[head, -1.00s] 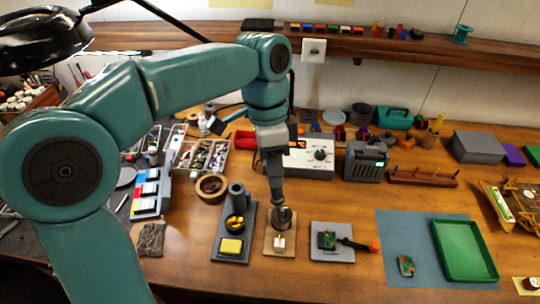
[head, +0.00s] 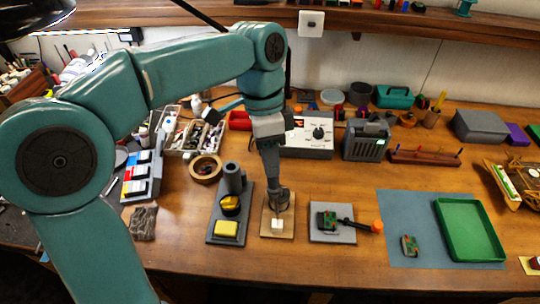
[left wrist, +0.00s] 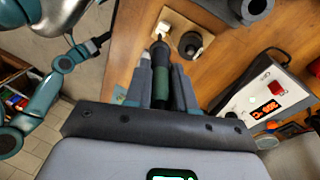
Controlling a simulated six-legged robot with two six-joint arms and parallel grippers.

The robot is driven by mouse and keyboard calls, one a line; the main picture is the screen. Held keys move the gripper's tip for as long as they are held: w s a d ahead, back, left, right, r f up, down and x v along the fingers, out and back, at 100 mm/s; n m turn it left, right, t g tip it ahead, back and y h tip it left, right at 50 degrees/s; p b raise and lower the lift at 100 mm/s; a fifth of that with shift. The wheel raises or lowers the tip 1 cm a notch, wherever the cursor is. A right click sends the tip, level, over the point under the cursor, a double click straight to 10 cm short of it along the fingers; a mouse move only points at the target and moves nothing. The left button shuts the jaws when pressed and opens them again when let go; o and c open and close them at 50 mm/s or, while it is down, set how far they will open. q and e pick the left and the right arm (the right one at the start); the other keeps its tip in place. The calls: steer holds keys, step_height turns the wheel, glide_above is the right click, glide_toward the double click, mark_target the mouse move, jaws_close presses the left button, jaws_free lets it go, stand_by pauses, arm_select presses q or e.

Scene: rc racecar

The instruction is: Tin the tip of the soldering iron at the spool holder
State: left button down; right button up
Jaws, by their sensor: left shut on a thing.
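The spool holder is a small wooden base (head: 270,233) with a white block (head: 278,224) at its front and a dark spool on it. It also shows in the left wrist view as a wooden plate (left wrist: 183,24) with a dark round spool (left wrist: 191,43). My left gripper (head: 275,190) points down over the holder. In the left wrist view its fingers are shut on the soldering iron (left wrist: 161,75), a dark, green-banded handle. The iron's front end reaches the holder near the white block; I cannot tell if the tip touches. In the head view the gripper hides most of it.
Left of the holder is a grey stand (head: 215,236) with a yellow sponge. Right is a grey plate (head: 332,238) with a circuit board and orange-ended tool. Behind stands the soldering station (head: 316,147). A blue mat (head: 400,215) with a green tray lies farther right.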

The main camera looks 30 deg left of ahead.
arm_select(q)
steer(key=shift+a+b+x, duration=0.2)
steer(key=shift+b+x, duration=0.4)
steer(key=shift+x, duration=0.5)
stand_by(2.2)
steer(key=shift+w+f+p, duration=0.1)
steer(key=shift+p, duration=0.55)
stand_by(4.0)
